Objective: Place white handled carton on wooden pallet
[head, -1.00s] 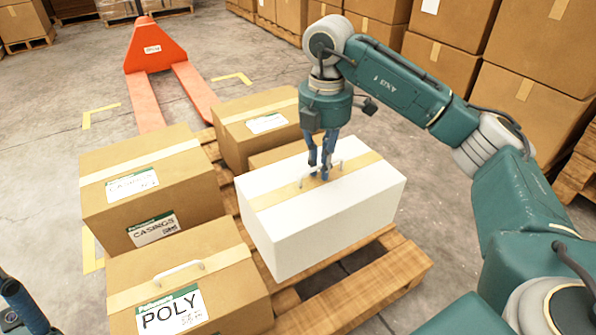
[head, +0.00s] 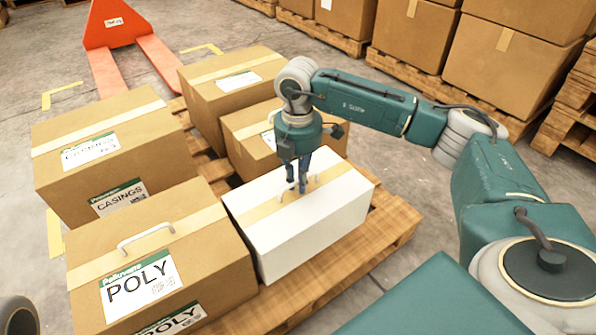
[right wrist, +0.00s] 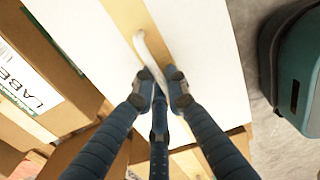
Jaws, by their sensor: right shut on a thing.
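The white handled carton (head: 300,220) has a tan tape strip and a handle on top. In the head view it sits at the front right of the wooden pallet (head: 345,265), beside the POLY carton; whether its base touches the slats is hard to tell. My right gripper (head: 300,190) is over the carton's top, shut on its handle. In the right wrist view the fingers (right wrist: 160,85) close around the white handle (right wrist: 150,55), above the carton's top (right wrist: 90,35). At the head view's lower left edge a small dark part shows, but my left gripper itself cannot be made out.
On the pallet stand a brown POLY carton (head: 160,250) with a handle, a CASINGS carton (head: 110,155) and two brown cartons behind, (head: 230,85) and (head: 255,130). An orange pallet jack (head: 115,25) stands behind. Stacked cartons (head: 500,55) line the back right.

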